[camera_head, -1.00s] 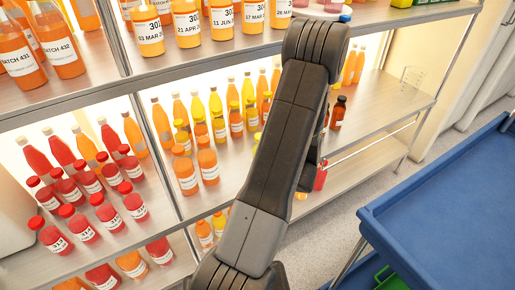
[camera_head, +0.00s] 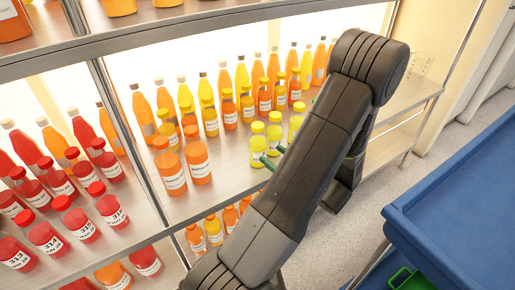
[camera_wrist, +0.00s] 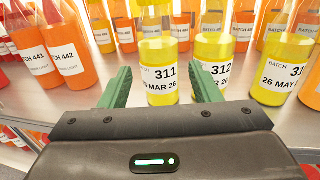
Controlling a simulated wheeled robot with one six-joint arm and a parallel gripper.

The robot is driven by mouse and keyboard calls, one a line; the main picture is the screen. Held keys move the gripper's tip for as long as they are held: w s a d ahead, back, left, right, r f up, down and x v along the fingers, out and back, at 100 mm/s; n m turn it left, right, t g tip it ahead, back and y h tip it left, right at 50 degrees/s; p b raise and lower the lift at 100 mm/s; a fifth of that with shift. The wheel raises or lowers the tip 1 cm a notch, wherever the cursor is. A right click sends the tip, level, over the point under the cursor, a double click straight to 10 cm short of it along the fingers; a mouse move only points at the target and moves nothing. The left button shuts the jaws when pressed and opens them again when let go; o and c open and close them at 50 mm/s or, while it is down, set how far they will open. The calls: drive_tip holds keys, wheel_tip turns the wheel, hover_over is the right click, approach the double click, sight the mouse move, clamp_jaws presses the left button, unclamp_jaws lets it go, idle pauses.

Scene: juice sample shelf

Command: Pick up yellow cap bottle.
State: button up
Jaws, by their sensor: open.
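Several short bottles of yellow juice with yellow caps stand at the front of the middle shelf: one at the left (camera_head: 258,144), one in the middle (camera_head: 275,131), one at the right (camera_head: 297,119). In the wrist view, the bottle labelled 311 (camera_wrist: 157,52) stands just ahead, between the lines of my fingers. Bottle 312 (camera_wrist: 217,55) is beside it, and a third yellow bottle (camera_wrist: 284,70) is farther right. Their caps are cut off there. My gripper (camera_wrist: 165,86) is open and empty, its green fingers towards the bottles. In the head view, the fingertips (camera_head: 271,157) show beside my arm.
Two orange bottles (camera_head: 183,166) stand left of the yellow ones. Taller yellow and orange bottles (camera_head: 242,84) fill the shelf behind. Red bottles (camera_head: 77,221) stand past a metal post at left. A blue cart (camera_head: 455,220) is at right. The shelf's front strip (camera_wrist: 100,98) is bare.

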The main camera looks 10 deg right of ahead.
drive_tip(key=x, duration=0.9)
drive_tip(key=shift+w+a+r, duration=0.2)
drive_tip(key=shift+w+a, duration=0.05)
drive_tip(key=shift+w, duration=0.05)
drive_tip(key=c, duration=0.8)
wheel_tip(320, 180, up, 13)
drive_tip(key=p, duration=0.4)
wheel_tip(320, 180, up, 14)
drive_tip(key=p, duration=1.4)
hover_over(254, 140)
drive_tip(key=w, duration=0.4)
drive_tip(key=shift+s+d, duration=0.25)
drive_tip(key=shift+d, duration=0.1)
drive_tip(key=shift+f, duration=0.1)
